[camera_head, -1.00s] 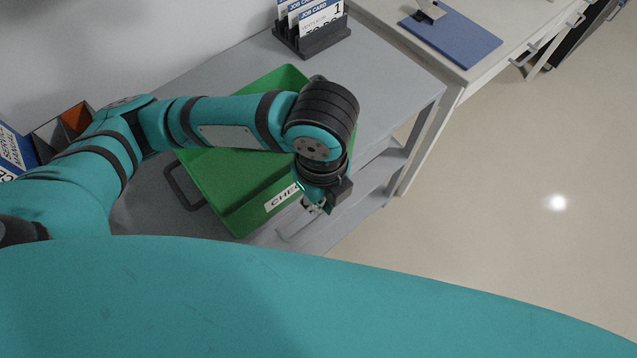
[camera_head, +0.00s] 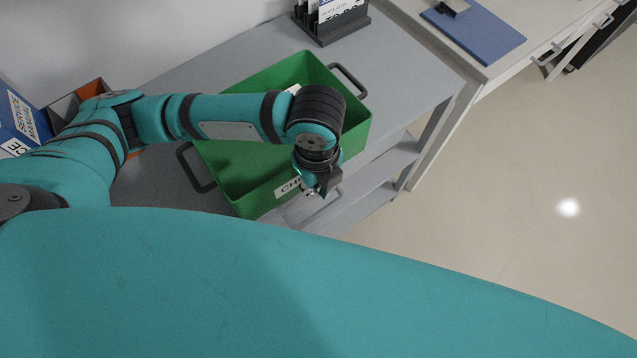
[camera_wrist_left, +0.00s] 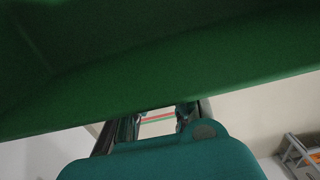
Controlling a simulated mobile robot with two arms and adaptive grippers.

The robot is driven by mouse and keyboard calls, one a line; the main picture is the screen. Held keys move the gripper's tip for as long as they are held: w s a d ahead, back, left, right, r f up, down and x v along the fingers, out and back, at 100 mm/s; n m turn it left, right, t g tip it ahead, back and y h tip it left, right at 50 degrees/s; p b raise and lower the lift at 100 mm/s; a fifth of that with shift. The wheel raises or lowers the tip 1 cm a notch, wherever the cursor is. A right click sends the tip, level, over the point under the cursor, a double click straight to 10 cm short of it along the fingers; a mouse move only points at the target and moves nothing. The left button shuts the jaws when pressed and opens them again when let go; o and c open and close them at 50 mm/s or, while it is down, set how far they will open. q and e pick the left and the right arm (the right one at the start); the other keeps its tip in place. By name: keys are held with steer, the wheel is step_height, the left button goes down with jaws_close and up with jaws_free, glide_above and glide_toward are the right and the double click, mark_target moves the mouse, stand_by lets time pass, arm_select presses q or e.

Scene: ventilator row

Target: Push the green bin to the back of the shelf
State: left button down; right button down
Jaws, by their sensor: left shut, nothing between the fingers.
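The green bin (camera_head: 240,176) sits on the grey shelf top (camera_head: 412,75), with a dark handle at each end and a white label on its front wall. My left arm reaches across above the bin. My left gripper (camera_head: 317,190) is shut and empty at the bin's front side, beside the label; I cannot tell whether it touches the wall. In the left wrist view, the green bin (camera_wrist_left: 150,60) fills the top, close to the left gripper (camera_wrist_left: 158,112). My right gripper is not in view.
A black card holder (camera_head: 335,20) stands behind the bin on the right. Binders (camera_head: 20,125) and an orange-and-grey box (camera_head: 92,88) stand at the left. Bare shelf top lies right of the bin.

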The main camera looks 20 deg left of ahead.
arm_select(q)
steer(key=p, duration=0.5)
glide_above(283, 152)
steer(key=shift+r, duration=0.3)
steer(key=w+a, duration=0.2)
steer(key=w+a+p, duration=0.1)
steer(key=w+a, duration=0.1)
steer(key=a, duration=0.1)
steer(key=w+a+p, duration=0.1)
steer(key=w+a, duration=0.1)
steer(key=a, duration=0.1)
steer(key=shift+w+f, duration=0.2)
steer(key=shift+w, duration=0.1)
steer(key=shift+w+a+f, duration=0.1)
steer(key=shift+w+a, duration=0.2)
steer(key=shift+a, duration=0.05)
